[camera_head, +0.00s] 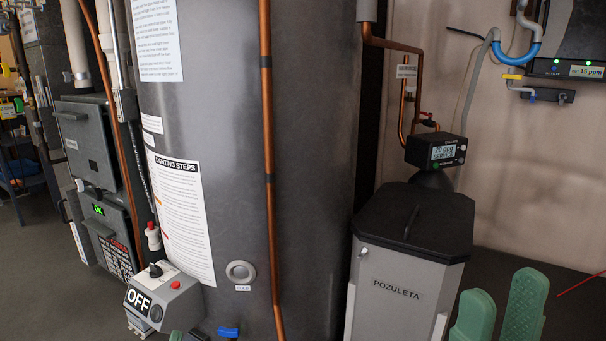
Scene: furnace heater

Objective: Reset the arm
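My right gripper (503,290) shows at the bottom right as two upright green finger pads with a gap between them. It is open, and nothing shows between the pads. It is in front of and to the right of the grey water softener box marked POZULETA (398,290). The rest of my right arm is below the picture.
A tall grey heater tank (315,180) fills the middle, with a copper pipe (268,150) down its front. A control box reading OFF (163,300) sits at its lower left. A dark furnace cabinet (90,150) stands at left. Open floor (40,270) lies at far left.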

